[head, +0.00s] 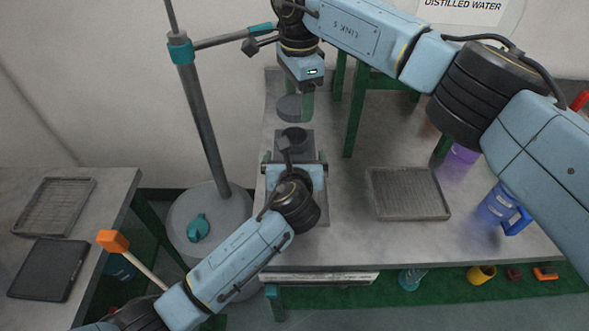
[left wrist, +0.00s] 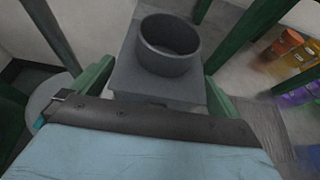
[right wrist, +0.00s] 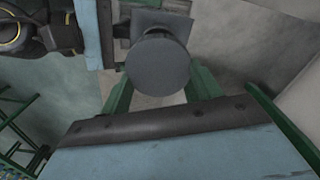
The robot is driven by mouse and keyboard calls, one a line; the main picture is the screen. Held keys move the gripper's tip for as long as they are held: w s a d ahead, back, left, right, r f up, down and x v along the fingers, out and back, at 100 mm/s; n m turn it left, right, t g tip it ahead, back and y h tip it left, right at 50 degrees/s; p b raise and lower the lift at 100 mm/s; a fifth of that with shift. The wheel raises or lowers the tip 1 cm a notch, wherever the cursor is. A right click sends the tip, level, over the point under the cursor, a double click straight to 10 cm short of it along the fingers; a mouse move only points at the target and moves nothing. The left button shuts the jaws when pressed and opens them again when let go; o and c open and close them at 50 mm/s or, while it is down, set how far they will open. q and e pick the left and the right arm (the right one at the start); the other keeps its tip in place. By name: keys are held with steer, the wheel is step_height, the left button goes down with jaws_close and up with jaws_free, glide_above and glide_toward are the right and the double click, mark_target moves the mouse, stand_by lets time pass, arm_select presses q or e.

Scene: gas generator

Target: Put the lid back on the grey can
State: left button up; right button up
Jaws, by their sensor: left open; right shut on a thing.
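The grey can (head: 293,140) stands upright near the left end of the table. In the left wrist view the can (left wrist: 168,62) is open at the top and sits on a square grey block (left wrist: 130,78). My left gripper (head: 294,158) is open, its green fingers on either side of the block on the near side; I cannot tell if they touch it. My right gripper (head: 306,107) is shut on the round grey lid (head: 288,107), holding it above the can, apart from it. The lid (right wrist: 158,66) hides most of the can in the right wrist view.
A grey wire tray (head: 408,194) and a blue container (head: 500,208) stand right on the table. A stand with a grey pole (head: 204,130) rises at left. Green table-frame posts (head: 355,115) are just right of the can. Bare tabletop lies between can and tray.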

arm_select(q)
steer(key=c, duration=1.2)
arm_select(e)
steer(key=shift+a+f, duration=0.1)
steer(key=shift+f, duration=2.4)
steer(key=shift+f, duration=0.85)
steer(key=shift+f, duration=0.6)
